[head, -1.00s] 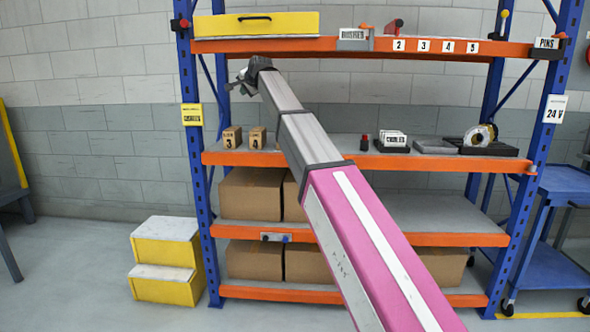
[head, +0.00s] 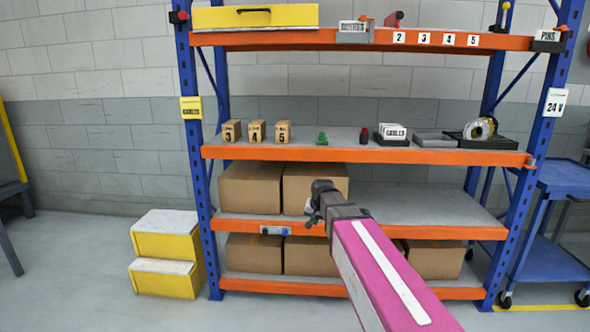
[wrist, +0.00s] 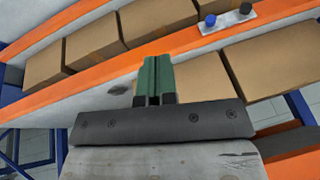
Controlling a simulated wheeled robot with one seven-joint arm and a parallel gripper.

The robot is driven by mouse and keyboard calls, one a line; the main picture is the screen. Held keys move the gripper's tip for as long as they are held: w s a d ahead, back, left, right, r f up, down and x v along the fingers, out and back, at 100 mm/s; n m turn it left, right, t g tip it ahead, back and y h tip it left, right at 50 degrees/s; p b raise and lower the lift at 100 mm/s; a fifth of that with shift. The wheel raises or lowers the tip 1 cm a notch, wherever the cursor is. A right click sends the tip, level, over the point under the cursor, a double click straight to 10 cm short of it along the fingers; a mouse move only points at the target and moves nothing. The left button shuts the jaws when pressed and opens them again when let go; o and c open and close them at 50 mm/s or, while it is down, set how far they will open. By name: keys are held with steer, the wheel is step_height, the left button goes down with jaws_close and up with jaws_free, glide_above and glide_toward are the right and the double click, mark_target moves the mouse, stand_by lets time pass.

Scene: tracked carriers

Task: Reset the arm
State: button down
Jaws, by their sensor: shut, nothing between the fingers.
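My pink and grey arm reaches from the bottom right of the head view toward the shelf rack. My gripper (head: 314,214) is in front of the rack, at about the height of the lower shelf with the orange edge. In the wrist view its green fingers (wrist: 153,80) are together, with nothing between them. The orange shelf edges and cardboard boxes lie beyond the fingers, tilted in that view. I cannot tell from the frames how far the fingers are from the shelf edge.
The rack holds numbered blocks (head: 256,131), a green piece (head: 322,139), a black tray (head: 392,141) and cardboard boxes (head: 250,189). A yellow case (head: 255,17) is on top. Yellow steps (head: 165,240) stand left, a blue cart (head: 560,220) right. Floor at left is open.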

steer(key=s+d+f+g, duration=0.1)
steer(key=s+d+f, duration=0.2)
steer(key=s+f, duration=0.2)
steer(key=s+d+f+n+g+h, duration=0.1)
steer(key=s+d+f, duration=0.3)
steer(key=s, duration=0.5)
steer(key=s+d+f+n+g, duration=0.1)
steer(key=s+d+f+g, duration=0.1)
steer(key=s+d+f, duration=0.2)
steer(key=s+f, duration=0.2)
steer(key=s, duration=0.1)
steer(key=shift+s+f, duration=0.2)
steer(key=shift+s, duration=0.15)
